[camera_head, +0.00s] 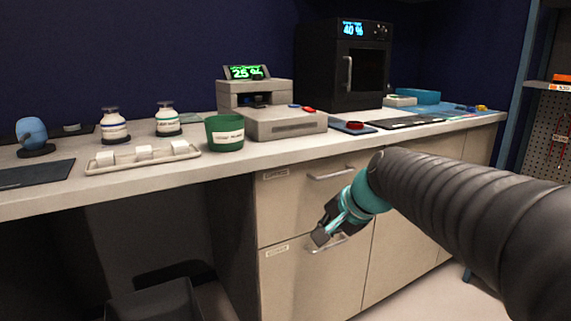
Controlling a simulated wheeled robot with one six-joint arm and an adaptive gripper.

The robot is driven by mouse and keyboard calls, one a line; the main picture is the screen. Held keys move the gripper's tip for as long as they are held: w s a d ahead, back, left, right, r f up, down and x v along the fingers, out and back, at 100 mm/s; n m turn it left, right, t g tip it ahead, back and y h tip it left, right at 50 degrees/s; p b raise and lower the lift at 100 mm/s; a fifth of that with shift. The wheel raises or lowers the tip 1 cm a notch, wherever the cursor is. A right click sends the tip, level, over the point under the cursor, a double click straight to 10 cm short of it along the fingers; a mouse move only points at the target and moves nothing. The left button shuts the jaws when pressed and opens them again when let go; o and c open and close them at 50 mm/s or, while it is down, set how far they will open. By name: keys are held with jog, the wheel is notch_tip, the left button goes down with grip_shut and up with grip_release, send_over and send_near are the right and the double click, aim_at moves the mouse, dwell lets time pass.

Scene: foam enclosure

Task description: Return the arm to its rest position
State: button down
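My arm (450,210), in a dark ribbed sleeve, reaches in from the right edge toward the drawer fronts below the counter. Its teal wrist leads to my gripper (322,236), which points down and to the left. The gripper appears in front of the lower drawer (295,285), overlapping that drawer's handle (340,241) in the picture. I cannot tell whether it touches the handle. The fingers are small and seen at an angle, so their opening is unclear. No held object is visible. The upper drawer (285,205) and lower drawer both look closed.
The counter (230,165) holds a green cup (225,133), a tray (105,168) with white pieces, two bottles, a grey device (280,122) and a black oven (345,70). A dark bin (155,300) stands below at left. Shelving (550,85) stands at right.

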jog(key=s+d+f+n+h, duration=0.1)
jog(key=s+d+f+n, duration=0.1)
jog(key=s, duration=0.5)
jog(key=s+d+f+n+h, duration=0.2)
jog(key=s+d+f+n, duration=0.1)
jog(key=s, duration=0.4)
jog(key=s+d+f+n+h, duration=0.1)
jog(key=s+d+f+n, duration=0.1)
jog(key=s, duration=0.6)
jog(key=shift+d+f+n+g+h, duration=0.4)
jog(key=shift+d+f, duration=0.2)
jog(key=shift+f, duration=0.65)
